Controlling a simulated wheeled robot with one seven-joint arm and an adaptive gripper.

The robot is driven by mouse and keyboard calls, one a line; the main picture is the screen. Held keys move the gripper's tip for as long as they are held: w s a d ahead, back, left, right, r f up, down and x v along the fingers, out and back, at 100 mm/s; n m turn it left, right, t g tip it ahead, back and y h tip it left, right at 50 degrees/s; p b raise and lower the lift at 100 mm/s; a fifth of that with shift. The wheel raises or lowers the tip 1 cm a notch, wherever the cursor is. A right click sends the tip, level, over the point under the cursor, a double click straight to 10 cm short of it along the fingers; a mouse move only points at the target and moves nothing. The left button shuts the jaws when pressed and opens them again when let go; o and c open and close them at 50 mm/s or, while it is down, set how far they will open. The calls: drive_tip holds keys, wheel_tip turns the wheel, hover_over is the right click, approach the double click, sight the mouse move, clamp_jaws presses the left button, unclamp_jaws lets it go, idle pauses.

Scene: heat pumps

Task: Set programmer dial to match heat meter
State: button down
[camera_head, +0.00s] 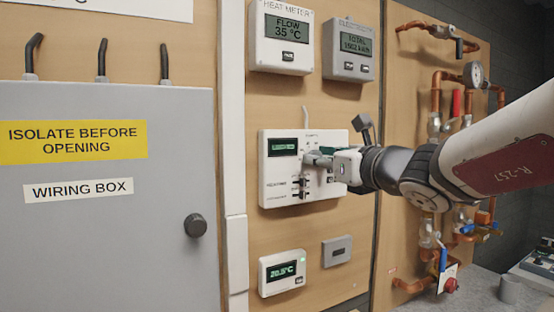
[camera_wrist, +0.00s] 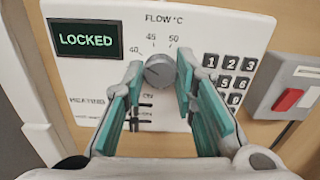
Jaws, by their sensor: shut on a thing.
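The heat meter (camera_head: 283,37) is a white box at the top of the board; its display reads FLOW 35 °C. The programmer (camera_head: 278,172) is a white panel below it, also filling the wrist view (camera_wrist: 225,30). Its display (camera_wrist: 87,40) reads LOCKED. Its round grey dial (camera_wrist: 160,70) sits under "FLOW °C", with 40, 45 and 50 visible around it; I cannot read its pointer surely. My gripper (camera_head: 320,159) is at the panel, its teal-padded fingers (camera_wrist: 160,78) shut on the dial from both sides. Lower scale marks are hidden or unclear.
A keypad (camera_wrist: 228,78) is right of the dial, and small switches (camera_wrist: 143,112) are below it. An electricity meter (camera_head: 349,50), a thermostat reading 20.5 °C (camera_head: 283,272), a wiring box (camera_head: 100,235) and copper pipes (camera_head: 437,95) surround the panel. A red switch (camera_wrist: 288,99) is farther right.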

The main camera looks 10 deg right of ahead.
drive_tip(key=shift+f+n+b, duration=0.15)
drive_tip(key=shift+n+b, duration=0.15)
drive_tip(key=shift+b, duration=0.15)
drive_tip(key=n+b, duration=0.7)
drive_tip(key=b, duration=0.1)
drive_tip(key=shift+b, duration=0.35)
drive_tip(key=shift+n, duration=0.3)
drive_tip(key=c, duration=1.3)
unclamp_jaws()
drive_tip(key=shift+s+d, duration=0.1)
